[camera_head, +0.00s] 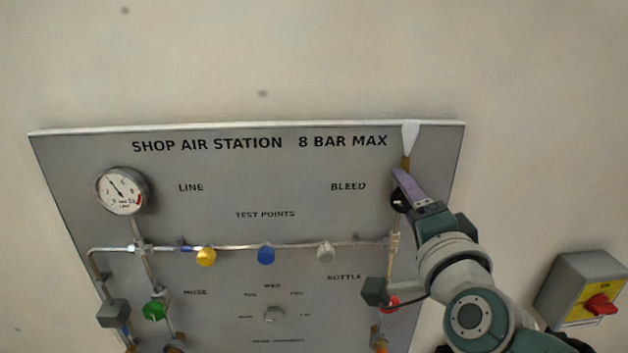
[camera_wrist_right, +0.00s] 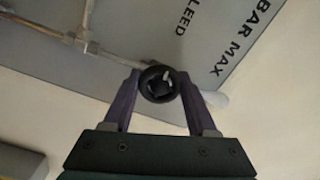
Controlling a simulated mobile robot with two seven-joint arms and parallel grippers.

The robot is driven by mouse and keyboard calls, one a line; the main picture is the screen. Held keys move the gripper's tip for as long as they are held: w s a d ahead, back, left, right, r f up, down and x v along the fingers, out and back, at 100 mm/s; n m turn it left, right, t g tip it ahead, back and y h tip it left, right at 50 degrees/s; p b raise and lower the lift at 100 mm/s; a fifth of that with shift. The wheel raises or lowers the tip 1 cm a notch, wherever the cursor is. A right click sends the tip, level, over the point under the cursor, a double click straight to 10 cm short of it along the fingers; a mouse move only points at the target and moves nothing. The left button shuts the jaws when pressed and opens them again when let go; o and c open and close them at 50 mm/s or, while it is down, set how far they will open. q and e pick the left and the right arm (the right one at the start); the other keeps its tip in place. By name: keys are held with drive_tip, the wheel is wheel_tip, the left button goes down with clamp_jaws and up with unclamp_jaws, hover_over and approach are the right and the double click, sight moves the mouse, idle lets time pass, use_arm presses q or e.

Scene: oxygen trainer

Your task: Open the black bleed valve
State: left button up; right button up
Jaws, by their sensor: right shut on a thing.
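The black bleed valve knob (camera_head: 397,200) is at the right of the grey panel, beside the word BLEED, on a vertical pipe. My right gripper (camera_head: 402,188) reaches it from the lower right and partly covers it. In the right wrist view the round black knob (camera_wrist_right: 157,84) sits between the two purple fingers of my right gripper (camera_wrist_right: 158,88), which are shut on it. How far the knob is turned cannot be told. My left gripper is not in view.
The panel (camera_head: 220,205) carries a gauge (camera_head: 122,191), a yellow knob (camera_head: 206,257), a blue knob (camera_head: 266,255), a grey knob (camera_head: 325,252) and a green knob (camera_head: 154,310). A red knob (camera_head: 389,304) is below my right gripper. A red switch (camera_head: 600,305) on a box stands at right.

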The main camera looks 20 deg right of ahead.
drive_tip(key=n, duration=0.4)
drive_tip(key=shift+r+n+p, duration=0.1)
drive_tip(key=shift+n+p, duration=0.2)
drive_tip(key=shift+p, duration=0.05)
drive_tip(key=n, duration=0.4)
drive_tip(key=shift+n, duration=0.3)
drive_tip(key=n, duration=0.3)
drive_tip(key=shift+p, duration=0.3)
drive_tip(key=shift+n, duration=2.4)
drive_tip(key=shift+a, duration=0.1)
drive_tip(key=o, duration=1.4)
drive_tip(key=shift+c, duration=0.2)
